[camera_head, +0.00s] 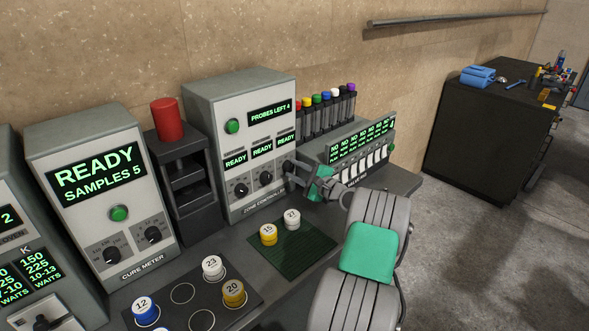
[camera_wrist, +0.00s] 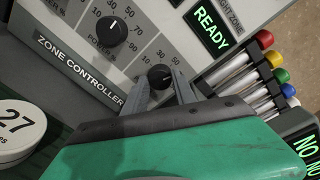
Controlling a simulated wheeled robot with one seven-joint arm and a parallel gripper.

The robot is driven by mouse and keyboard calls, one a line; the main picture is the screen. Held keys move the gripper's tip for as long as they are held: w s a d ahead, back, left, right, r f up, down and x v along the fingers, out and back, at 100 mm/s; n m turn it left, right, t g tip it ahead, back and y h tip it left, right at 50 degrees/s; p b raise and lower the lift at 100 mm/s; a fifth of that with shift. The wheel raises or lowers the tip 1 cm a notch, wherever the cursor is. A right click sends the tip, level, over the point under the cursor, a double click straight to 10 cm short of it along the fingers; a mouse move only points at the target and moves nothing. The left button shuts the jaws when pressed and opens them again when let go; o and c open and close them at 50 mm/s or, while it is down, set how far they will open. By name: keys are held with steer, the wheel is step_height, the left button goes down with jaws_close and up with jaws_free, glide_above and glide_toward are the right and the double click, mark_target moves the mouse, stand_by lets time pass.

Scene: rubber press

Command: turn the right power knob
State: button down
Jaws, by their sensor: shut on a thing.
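The zone controller (camera_head: 242,150) is a grey box with a light front panel and a row of dark power knobs. In the wrist view the right power knob (camera_wrist: 160,75), small and black with a dial scale around it, sits between my two grey fingers. My gripper (camera_wrist: 162,88) is shut on it, with a finger on each side. In the head view my gripper (camera_head: 291,168) is at the right end of the panel and covers that knob. The middle power knob (camera_head: 266,178) stands free beside it, also in the wrist view (camera_wrist: 111,30).
Probes with coloured caps (camera_head: 325,108) stand in a rack right of the controller, close to my gripper. The green mat (camera_head: 298,250) in front holds white-topped tin 27 (camera_head: 292,219) and yellow-topped tin 15 (camera_head: 268,234). The cure meter (camera_head: 95,190) stands to the left.

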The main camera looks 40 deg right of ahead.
steer(key=shift+m+p, duration=0.4)
steer(key=shift+m, duration=1.2)
steer(key=c, duration=1)
jaws_free()
steer(key=s, duration=0.2)
steer(key=s+b, duration=0.1)
steer(key=s, duration=0.4)
steer(key=shift+s+d+r+b, duration=0.15)
steer(key=shift+s+d+b, duration=0.15)
steer(key=shift+s+b, duration=0.1)
